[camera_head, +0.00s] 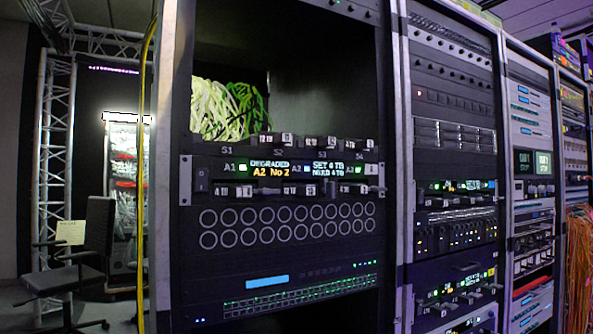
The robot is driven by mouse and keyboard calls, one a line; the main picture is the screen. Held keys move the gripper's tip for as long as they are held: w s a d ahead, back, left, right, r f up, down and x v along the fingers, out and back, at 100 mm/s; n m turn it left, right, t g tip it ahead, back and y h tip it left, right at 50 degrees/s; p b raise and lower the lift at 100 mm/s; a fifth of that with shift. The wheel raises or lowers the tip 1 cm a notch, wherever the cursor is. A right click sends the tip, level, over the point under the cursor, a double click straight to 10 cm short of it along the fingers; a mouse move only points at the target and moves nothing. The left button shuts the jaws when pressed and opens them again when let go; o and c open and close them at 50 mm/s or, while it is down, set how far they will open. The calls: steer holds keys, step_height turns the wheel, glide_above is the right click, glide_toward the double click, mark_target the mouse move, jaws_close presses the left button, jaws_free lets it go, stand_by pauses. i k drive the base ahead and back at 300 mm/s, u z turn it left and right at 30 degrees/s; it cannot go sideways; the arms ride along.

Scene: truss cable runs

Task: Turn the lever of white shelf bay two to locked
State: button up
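A rack unit (202,174) in the near rack has a row of small dark modules along its top edge, with labels that read S1 to S4 below them. The module above the label S2 (278,151) has small white tags; its lever is too small to tell its position. A second row of dark modules (310,189) with white tags sits below the displays. The left display (270,168) reads "DEGRADED" and "A2 No 2" in green and yellow. I cannot tell which shelf is the white one. My gripper is not in view.
A bundle of green and pale cables (228,108) hangs in the opening above the unit. A panel of round holes (280,225) lies below. More racks (455,130) stand to the right. An office chair (85,260) stands at left, beside a yellow cable (143,200).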

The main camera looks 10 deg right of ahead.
mark_target(329, 188)
steer(key=k, duration=0.5)
steer(key=z, duration=1.35)
steer(key=i, duration=0.25)
steer(key=u, duration=0.2)
